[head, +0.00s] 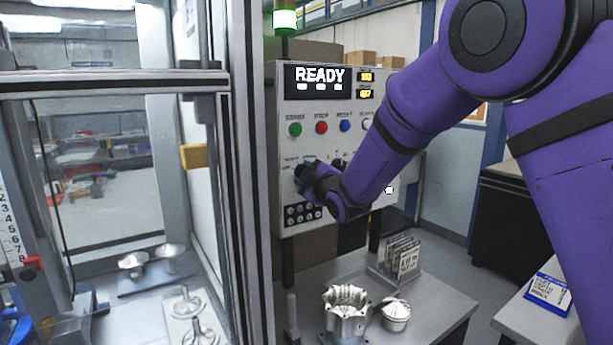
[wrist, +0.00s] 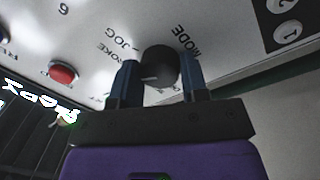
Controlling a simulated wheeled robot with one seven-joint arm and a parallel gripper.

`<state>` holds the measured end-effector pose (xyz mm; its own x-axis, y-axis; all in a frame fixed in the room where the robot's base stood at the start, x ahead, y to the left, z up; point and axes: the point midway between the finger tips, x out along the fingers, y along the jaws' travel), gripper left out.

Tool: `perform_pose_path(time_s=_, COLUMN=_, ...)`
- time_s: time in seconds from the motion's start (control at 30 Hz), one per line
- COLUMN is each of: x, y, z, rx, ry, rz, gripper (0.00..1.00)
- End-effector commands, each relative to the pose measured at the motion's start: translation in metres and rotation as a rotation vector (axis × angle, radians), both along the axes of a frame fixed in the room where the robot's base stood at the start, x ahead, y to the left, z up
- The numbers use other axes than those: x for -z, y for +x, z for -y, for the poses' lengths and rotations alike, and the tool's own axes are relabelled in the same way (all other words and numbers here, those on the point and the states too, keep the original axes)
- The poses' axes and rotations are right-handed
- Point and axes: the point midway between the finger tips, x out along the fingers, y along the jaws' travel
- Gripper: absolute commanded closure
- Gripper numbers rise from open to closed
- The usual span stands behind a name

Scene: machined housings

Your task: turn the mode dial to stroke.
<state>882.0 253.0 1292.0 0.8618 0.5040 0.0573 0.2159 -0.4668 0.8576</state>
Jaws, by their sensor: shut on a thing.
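The mode dial (wrist: 160,64) is a round black knob on the pale panel. In the wrist view it sits between the two blue fingers of my gripper (wrist: 158,74), which is shut on it. The printed words MODE, JOG and part of STROKE show around it. I cannot tell which label the dial points to. In the head view my gripper (head: 306,174) is at the lower left of the control panel (head: 285,146), and it and the arm mostly hide the dial and its labels.
The panel's display (head: 320,76) reads READY. Green (head: 295,129), red (head: 321,127) and blue (head: 345,125) buttons sit above my gripper, with small black sockets (head: 303,213) below. A framed glass enclosure (head: 240,180) stands close at left. A metal housing (head: 346,312) rests on the table below.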

Motion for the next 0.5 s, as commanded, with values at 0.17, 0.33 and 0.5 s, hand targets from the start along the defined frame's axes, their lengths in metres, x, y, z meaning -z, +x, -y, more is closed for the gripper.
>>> perform_pose_path(time_s=0.17, x=0.0003, y=0.0003, z=0.0006, rx=0.001, ry=-0.039, rz=0.026, gripper=0.83)
perform_pose_path(time_s=0.33, x=0.0003, y=0.0003, z=0.0006, rx=0.001, ry=-0.053, rz=0.034, gripper=0.83)
perform_pose_path(time_s=0.5, x=0.0004, y=0.0002, z=0.0006, rx=0.001, ry=-0.054, rz=0.035, gripper=0.83)
